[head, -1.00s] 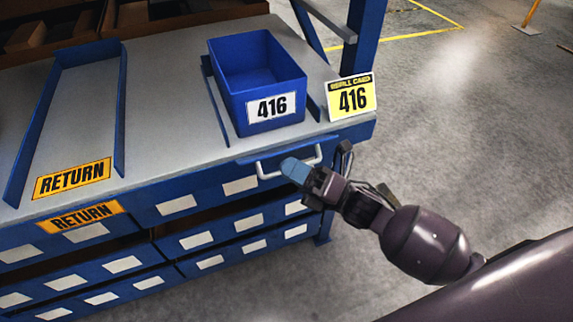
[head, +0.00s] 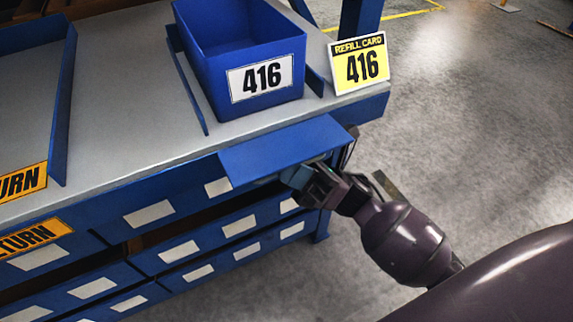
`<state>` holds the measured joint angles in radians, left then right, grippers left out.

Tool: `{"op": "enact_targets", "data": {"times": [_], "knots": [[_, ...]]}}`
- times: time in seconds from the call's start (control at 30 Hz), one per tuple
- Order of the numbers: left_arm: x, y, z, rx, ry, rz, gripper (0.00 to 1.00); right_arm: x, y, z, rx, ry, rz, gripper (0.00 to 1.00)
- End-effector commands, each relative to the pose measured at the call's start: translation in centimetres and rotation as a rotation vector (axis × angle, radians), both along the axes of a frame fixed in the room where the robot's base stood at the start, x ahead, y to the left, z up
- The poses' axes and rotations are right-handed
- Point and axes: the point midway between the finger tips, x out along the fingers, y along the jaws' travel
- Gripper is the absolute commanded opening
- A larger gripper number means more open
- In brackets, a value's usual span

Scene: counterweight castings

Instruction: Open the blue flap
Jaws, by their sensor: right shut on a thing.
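The blue flap (head: 283,148) is swung up at the bench's front edge, below the blue 416 bin. It sticks out toward me, nearly level, with its top face showing. My right gripper (head: 282,180) is at the underside of the flap near its front edge, shut on the flap's handle. The flap hides the handle and most of the fingertips. My left gripper is not in view.
The blue bin (head: 215,70) labelled 416 stands on the grey bench top (head: 125,110) behind the flap. A yellow refill card (head: 359,64) stands right of it. Blue drawers (head: 165,248) lie below. The floor at right is open.

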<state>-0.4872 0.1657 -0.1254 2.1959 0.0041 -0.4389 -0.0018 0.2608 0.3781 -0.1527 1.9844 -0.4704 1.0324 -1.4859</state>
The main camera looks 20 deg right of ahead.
Motion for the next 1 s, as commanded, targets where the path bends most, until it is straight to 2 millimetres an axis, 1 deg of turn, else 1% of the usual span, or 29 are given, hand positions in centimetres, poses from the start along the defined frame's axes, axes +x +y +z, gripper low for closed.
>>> {"op": "enact_targets", "data": {"times": [0.47,0.5,0.63,0.87,1.0], "knots": [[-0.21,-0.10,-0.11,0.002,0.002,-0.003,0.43,0.04,-0.03,0.17,0.001,-0.016,0.000,0.00],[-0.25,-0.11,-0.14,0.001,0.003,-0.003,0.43,0.04,-0.03,0.17,0.001,-0.016,0.000,0.17],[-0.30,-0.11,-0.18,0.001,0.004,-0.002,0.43,0.04,-0.02,0.14,0.002,-0.015,0.000,0.36],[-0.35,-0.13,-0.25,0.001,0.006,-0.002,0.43,0.03,-0.03,0.06,0.002,-0.013,0.000,0.36],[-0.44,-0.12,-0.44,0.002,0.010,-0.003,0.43,-0.05,-0.58,-0.57,0.001,-0.011,-0.001,0.36]]}}
